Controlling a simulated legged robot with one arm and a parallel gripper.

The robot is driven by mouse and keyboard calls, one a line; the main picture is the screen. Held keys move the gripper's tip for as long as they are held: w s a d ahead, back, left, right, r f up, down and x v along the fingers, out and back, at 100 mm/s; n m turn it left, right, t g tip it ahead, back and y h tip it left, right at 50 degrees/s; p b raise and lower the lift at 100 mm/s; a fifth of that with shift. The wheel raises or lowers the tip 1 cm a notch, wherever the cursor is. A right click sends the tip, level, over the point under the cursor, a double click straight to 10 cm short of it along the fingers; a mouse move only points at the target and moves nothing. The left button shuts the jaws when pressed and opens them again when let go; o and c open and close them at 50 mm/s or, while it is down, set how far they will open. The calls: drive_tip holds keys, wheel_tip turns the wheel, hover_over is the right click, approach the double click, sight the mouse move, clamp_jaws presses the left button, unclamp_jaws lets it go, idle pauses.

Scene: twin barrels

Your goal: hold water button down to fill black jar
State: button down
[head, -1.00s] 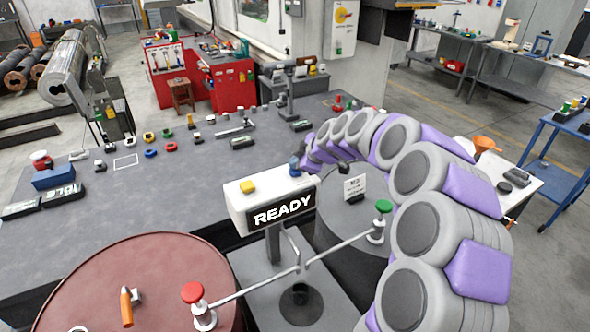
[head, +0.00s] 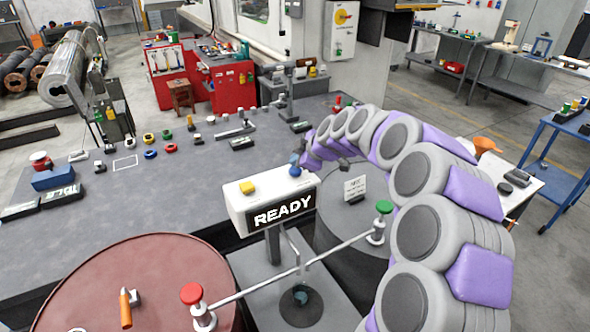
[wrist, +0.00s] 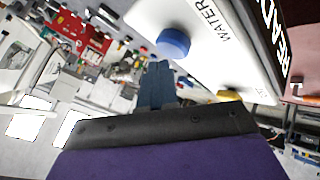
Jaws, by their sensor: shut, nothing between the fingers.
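The white box (head: 240,210) reads READY and carries a yellow button (head: 247,187) and a blue button (head: 295,171). In the wrist view the blue button (wrist: 173,42) sits beside the word WATER. My gripper (wrist: 157,68) is shut and empty, its fingertips close to the blue button; I cannot tell if they touch. In the head view my gripper (head: 297,159) is small, just above that button. The black jar (head: 287,305) stands below the box on a grey base, with a small bluish patch visible in its top.
A red barrel (head: 90,290) with a red-capped valve (head: 192,295) stands at front left. A dark barrel (head: 340,235) stands behind the box, with a green-capped valve (head: 384,207) nearby. A grey bench (head: 60,225) holds small items. My arm fills the right side.

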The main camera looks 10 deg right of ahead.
sight(297, 171)
drive_tip(key=shift+r, duration=0.3)
drive_tip(key=shift+r, duration=0.1)
drive_tip(key=shift+r+p, duration=0.35)
drive_tip(key=shift+r, duration=2.05)
drive_tip(key=s+a+f+m+g, duration=0.1)
drive_tip(key=s+a+m+g, duration=0.2)
drive_tip(key=s, duration=0.9)
drive_tip(key=s+a+f+m+g, duration=0.15)
drive_tip(key=s+a, duration=0.25)
drive_tip(key=s, duration=0.7)
drive_tip(key=s+d+f+m+g+h, duration=0.1)
drive_tip(key=s+d+f+m, duration=0.1)
drive_tip(key=s, duration=0.7)
drive_tip(key=s+d+f+m+g+h, duration=0.2)
drive_tip(key=s+m, duration=0.3)
drive_tip(key=s, duration=0.5)
drive_tip(key=s+d+f+m+g+h, duration=0.1)
drive_tip(key=s+d+f+m+g, duration=0.1)
drive_tip(key=s, duration=0.7)
drive_tip(key=shift+s+d+f+m, duration=0.3)
drive_tip(key=shift+s+f+m, duration=0.15)
drive_tip(key=shift+m, duration=0.3)
